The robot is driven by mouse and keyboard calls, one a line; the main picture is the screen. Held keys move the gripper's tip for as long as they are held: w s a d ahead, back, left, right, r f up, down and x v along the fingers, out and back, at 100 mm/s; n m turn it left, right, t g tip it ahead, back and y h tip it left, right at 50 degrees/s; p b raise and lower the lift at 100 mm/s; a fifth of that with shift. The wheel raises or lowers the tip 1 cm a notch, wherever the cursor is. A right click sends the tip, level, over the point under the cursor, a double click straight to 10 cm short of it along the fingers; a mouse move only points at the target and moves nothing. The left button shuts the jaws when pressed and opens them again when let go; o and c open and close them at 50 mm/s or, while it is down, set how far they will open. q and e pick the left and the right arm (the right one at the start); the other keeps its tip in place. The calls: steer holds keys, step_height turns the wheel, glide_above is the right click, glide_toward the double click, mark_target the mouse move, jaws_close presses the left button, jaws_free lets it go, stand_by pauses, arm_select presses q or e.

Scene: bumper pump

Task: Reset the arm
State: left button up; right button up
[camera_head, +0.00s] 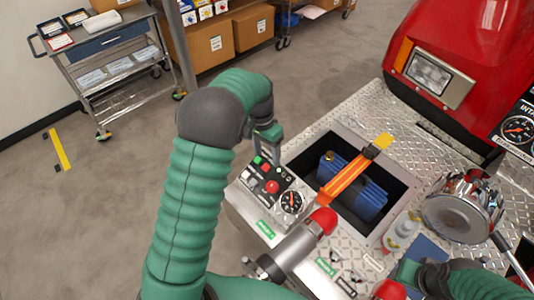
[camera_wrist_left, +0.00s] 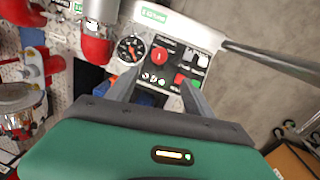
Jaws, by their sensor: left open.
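My left arm rises from the bottom left in the head view. Its gripper (camera_head: 273,150) hangs just above the control panel (camera_head: 262,203) at the bumper's left end. In the left wrist view, the two fingers (camera_wrist_left: 155,88) are spread apart with nothing between them. Beyond them lies the panel (camera_wrist_left: 176,62), with a red round button (camera_wrist_left: 158,56), a black gauge (camera_wrist_left: 130,49) and small green and red buttons. My right arm (camera_head: 470,281) is low at the bottom right. Its fingers cannot be made out.
An open recess with a blue folded hose (camera_head: 368,198) and orange strap (camera_head: 347,181) lies right of the panel. A red-tipped pipe (camera_head: 303,240), a silver round fitting (camera_head: 462,210) and the red truck cab (camera_head: 470,40) surround it.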

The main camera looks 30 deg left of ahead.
arm_select(q)
steer(key=s+d+t+b, duration=0.1)
steer(key=s+d, duration=0.1)
steer(key=s, duration=0.4)
steer(key=s+d+f+n+t+y+b, duration=0.1)
steer(key=s+d, duration=0.2)
steer(key=s, duration=0.2)
steer(key=s+d+f+n+t+b, duration=0.1)
steer(key=s+d, duration=0.1)
steer(key=s, duration=0.4)
steer(key=shift+s+d, duration=0.3)
steer(key=shift+s, duration=0.05)
steer(key=shift+s, duration=0.15)
steer(key=shift+d, duration=0.1)
stand_by(2.5)
